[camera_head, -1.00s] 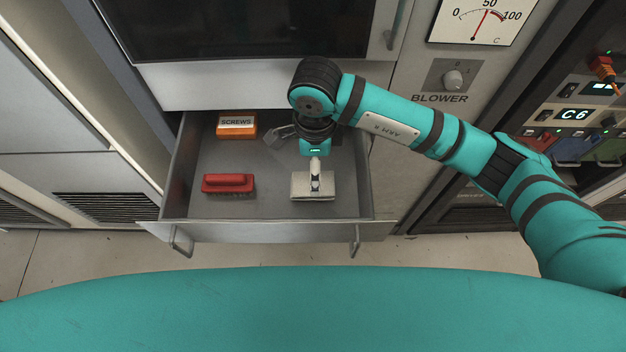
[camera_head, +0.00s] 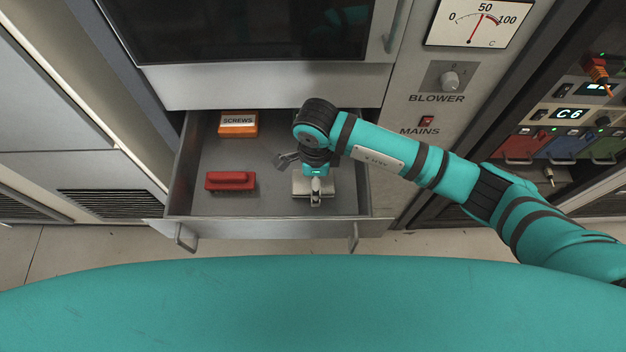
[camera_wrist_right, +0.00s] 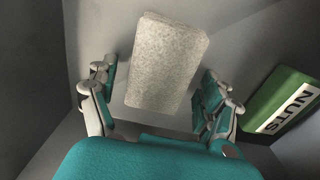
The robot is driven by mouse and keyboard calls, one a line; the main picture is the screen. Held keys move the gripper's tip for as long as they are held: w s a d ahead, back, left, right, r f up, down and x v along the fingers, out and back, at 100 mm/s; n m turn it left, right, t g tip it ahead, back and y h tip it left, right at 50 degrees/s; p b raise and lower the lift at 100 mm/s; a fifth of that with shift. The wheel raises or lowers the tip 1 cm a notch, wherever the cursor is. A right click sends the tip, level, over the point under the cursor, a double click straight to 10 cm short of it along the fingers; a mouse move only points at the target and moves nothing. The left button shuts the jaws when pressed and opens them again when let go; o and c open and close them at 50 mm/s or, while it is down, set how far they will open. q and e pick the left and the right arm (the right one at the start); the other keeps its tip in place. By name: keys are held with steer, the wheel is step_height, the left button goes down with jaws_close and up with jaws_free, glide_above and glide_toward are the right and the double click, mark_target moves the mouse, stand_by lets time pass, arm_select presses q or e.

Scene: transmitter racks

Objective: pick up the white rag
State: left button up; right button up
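The white rag (camera_head: 301,188) is a folded, pale pad lying in the open drawer, toward its front right. My right gripper (camera_head: 316,192) is over it in the head view and hides part of it. In the right wrist view the rag (camera_wrist_right: 166,58) lies between the two spread fingers of my right gripper (camera_wrist_right: 158,82), with a gap on each side. The gripper is open and holds nothing. My left gripper is in neither view.
The drawer (camera_head: 260,203) also holds an orange SCREWS box (camera_head: 238,124) at the back and a red brush-like object (camera_head: 231,181) at front left. A green NUTS box (camera_wrist_right: 285,103) is right of the gripper in the wrist view. Drawer walls surround it.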

steer(key=c, duration=0.9)
step_height(320, 180, up, 10)
steer(key=shift+r+b, duration=0.1)
steer(key=shift+b, duration=0.85)
